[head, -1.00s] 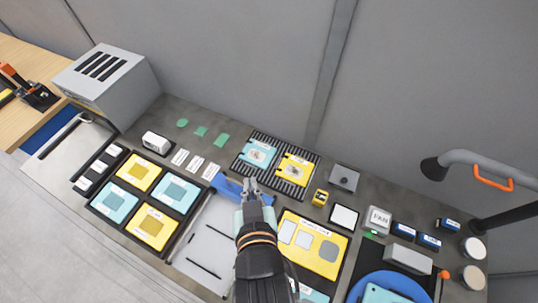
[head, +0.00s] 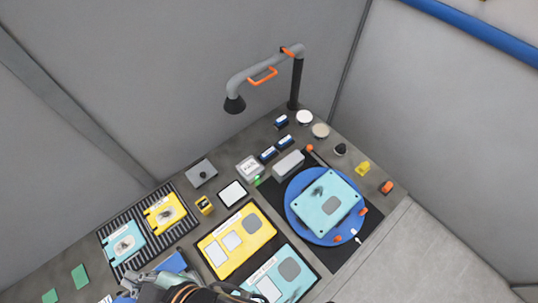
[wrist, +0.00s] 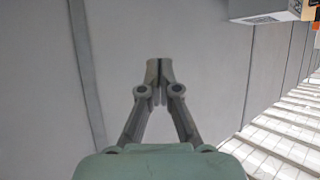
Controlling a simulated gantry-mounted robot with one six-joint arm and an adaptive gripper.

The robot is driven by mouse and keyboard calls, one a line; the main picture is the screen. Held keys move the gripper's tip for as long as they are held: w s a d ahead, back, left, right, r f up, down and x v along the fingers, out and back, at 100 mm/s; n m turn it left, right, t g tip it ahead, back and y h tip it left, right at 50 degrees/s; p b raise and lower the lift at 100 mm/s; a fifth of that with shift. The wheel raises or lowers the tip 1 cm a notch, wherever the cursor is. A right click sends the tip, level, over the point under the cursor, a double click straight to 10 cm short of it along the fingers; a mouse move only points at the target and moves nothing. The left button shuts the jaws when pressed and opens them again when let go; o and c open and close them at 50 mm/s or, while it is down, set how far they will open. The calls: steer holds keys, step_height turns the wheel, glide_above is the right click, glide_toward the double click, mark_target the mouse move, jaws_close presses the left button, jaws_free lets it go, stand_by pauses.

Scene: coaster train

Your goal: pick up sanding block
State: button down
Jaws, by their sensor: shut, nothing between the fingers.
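A grey rectangular block (head: 288,163), which looks like the sanding block, lies on the dark mat beside the blue round turntable (head: 292,216) in the head view. Small blue labelled blocks (head: 285,142) lie just behind it; I cannot read their labels. My gripper (head: 130,284) is at the lower left of the head view, far from the grey block, above a blue object (head: 173,262) that it partly hides. In the wrist view my gripper (wrist: 158,73) has its fingertips together, with nothing between them. The wrist view does not show the block.
A teal plate (head: 326,203) lies on the turntable. A yellow panel (head: 237,241) and a black rack (head: 113,238) lie nearer my gripper. A grey lamp-like arm with an orange handle (head: 262,76) stands at the back. The bench's right edge borders open floor.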

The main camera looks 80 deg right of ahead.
jaws_free()
stand_by(0.7)
